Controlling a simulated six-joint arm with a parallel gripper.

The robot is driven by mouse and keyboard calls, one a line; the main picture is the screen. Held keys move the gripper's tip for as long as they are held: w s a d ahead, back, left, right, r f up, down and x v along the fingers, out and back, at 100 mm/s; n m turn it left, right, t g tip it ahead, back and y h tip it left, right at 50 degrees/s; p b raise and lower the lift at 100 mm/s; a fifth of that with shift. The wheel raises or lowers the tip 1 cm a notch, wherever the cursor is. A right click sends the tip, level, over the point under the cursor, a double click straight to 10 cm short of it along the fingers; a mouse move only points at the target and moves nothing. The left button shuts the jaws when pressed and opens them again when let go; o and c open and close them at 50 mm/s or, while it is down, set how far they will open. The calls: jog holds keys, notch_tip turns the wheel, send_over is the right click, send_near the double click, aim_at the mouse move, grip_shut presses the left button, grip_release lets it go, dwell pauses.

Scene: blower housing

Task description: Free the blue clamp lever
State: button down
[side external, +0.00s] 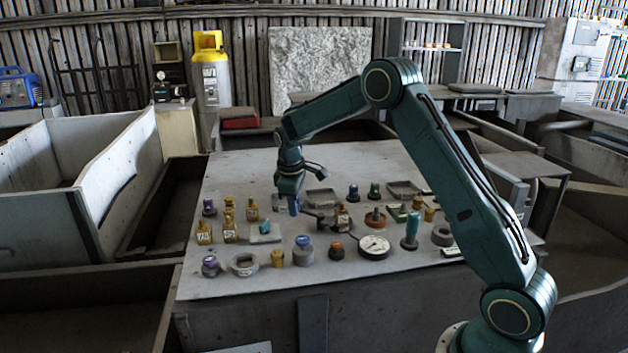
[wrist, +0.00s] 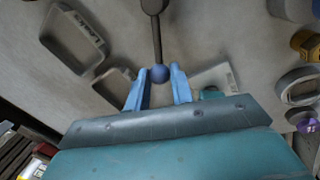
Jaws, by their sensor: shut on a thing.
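The clamp lever shows in the wrist view as a dark rod (wrist: 157,38) running from a dark round pivot at the top edge down to a blue ball knob (wrist: 159,74). My gripper (side external: 293,210) is low over the table, left of the middle group of parts. In the wrist view its two blue fingers stand on either side of the knob and are shut on it.
Several small parts crowd the grey table (side external: 210,280), including yellow labelled bottles (side external: 204,233) at left and a round dial gauge (side external: 374,246) in front. Shallow trays (wrist: 72,36) lie near the lever.

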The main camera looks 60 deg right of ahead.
jog(key=m, duration=0.1)
jog(key=d+m, duration=0.2)
jog(key=shift+w+d+m+g, duration=0.2)
jog(key=shift+w+m+g, duration=0.1)
jog(key=shift+m, duration=0.1)
jog(key=d+m, duration=0.1)
jog(key=m, duration=0.1)
jog(key=shift+s+d+m+g, duration=0.2)
jog(key=shift+d+m+g, duration=0.1)
jog(key=shift+d, duration=0.05)
jog(key=m, duration=0.1)
jog(key=d+m, duration=0.1)
jog(key=shift+s+d+m, duration=0.25)
jog(key=shift+m, duration=0.05)
jog(key=shift+s+d+m+g, duration=0.4)
jog(key=shift+d+m, duration=0.2)
jog(key=shift+m, duration=0.6)
jog(key=c, duration=1.2)
grip_release()
